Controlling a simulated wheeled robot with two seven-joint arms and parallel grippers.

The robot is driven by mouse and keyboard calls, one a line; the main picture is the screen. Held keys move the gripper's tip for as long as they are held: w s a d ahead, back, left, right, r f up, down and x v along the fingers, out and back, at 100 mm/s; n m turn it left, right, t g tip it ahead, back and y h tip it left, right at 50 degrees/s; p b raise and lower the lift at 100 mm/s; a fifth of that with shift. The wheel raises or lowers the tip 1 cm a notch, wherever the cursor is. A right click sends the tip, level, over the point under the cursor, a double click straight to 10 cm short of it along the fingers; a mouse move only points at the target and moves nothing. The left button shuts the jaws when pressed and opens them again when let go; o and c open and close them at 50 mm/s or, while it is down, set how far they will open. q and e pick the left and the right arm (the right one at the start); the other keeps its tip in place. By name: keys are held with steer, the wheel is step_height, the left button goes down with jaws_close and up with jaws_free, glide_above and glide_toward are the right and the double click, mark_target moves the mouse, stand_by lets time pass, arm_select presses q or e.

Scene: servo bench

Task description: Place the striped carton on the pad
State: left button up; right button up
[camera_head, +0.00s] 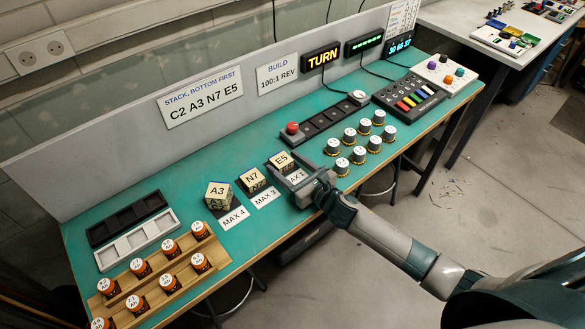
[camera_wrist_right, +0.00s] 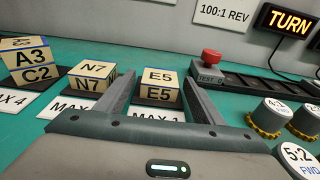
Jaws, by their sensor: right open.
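I see no striped carton in either view. Pale lettered blocks stand in a row on dark pads: the A3 block (camera_head: 217,194), the N7 block (camera_head: 252,179) and the E5 block (camera_head: 281,162). In the right wrist view the A3 block (camera_wrist_right: 25,56) sits on a C2 block (camera_wrist_right: 40,77). My right gripper (camera_head: 291,177) is open at the near side of the E5 block. In the right wrist view its fingers (camera_wrist_right: 161,80) show to either side of the E5 block (camera_wrist_right: 160,94); contact is unclear. My left gripper is not in view.
Labels MAX 4 (camera_head: 233,219) and MAX 3 (camera_head: 265,198) lie before the blocks. Right of my gripper stand a red button (camera_head: 292,128) and several round knobs (camera_head: 349,134). At left are trays (camera_head: 138,241) and a wooden rack of orange-sided jars (camera_head: 157,281).

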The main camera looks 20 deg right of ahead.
steer(key=shift+s+f, duration=0.1)
steer(key=shift+f, duration=0.05)
steer(key=shift+r+p, duration=0.25)
steer(key=shift+p, duration=0.05)
steer(key=shift+r+p, duration=0.3)
steer(key=shift+r, duration=0.1)
steer(key=b+v, duration=0.3)
steer(key=v, duration=0.7)
steer(key=shift+s+d+f, duration=0.1)
steer(key=shift+s+f, duration=0.05)
steer(key=shift+s, duration=0.1)
steer(key=shift+s+d+r, duration=0.25)
steer(key=shift+s, duration=0.35)
